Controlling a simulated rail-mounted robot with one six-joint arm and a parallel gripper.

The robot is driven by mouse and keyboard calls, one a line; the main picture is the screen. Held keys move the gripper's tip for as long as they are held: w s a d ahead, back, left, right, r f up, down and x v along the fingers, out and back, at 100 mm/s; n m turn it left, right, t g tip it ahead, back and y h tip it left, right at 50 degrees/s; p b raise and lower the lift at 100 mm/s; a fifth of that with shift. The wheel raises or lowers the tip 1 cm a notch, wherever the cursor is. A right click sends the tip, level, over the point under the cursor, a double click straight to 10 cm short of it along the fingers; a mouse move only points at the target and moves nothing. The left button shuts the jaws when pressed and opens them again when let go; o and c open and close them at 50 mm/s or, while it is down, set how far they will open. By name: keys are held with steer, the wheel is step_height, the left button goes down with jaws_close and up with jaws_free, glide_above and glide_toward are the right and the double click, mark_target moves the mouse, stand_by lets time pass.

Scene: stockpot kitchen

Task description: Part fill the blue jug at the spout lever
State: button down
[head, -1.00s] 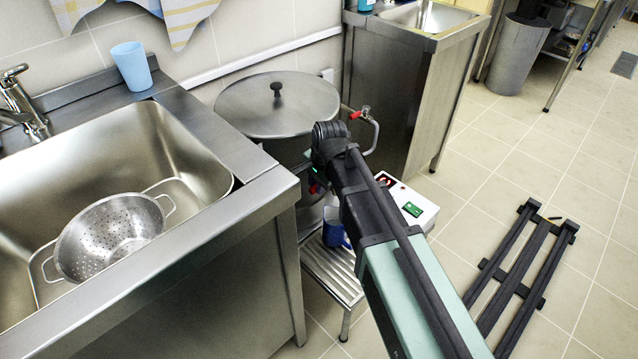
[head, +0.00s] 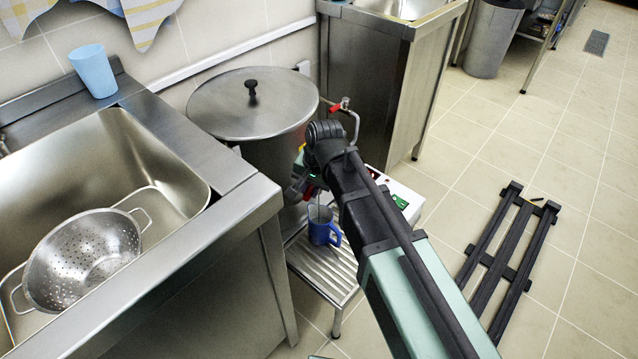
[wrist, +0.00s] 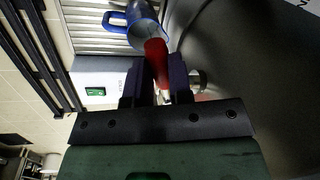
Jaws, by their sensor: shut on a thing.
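The blue jug (head: 320,230) stands upright on a slatted metal stand (head: 305,262) beside the steel stockpot (head: 262,135). A pale narrow streak shows at the jug's mouth in the head view; I cannot tell if it is liquid. In the wrist view the jug (wrist: 141,24) is just beyond my fingertips, its mouth partly hidden by the red spout lever (wrist: 156,55). My gripper (wrist: 155,84) is shut on this lever. In the head view the arm hides most of the gripper and spout. The level in the jug cannot be read.
A sink with a colander (head: 85,258) and a light blue cup (head: 93,70) is at left. Black floor rails (head: 505,260) lie at right. A second red-handled tap (head: 338,106) is at the pot's back right.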

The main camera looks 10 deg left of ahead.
steer(key=c, duration=1)
jaws_free()
steer(key=shift+c, duration=0.2)
steer(key=shift+r, duration=0.1)
step_height(320, 180, up, 10)
steer(key=d+p, duration=0.2)
steer(key=p, duration=0.8)
steer(key=shift+s+r, duration=0.2)
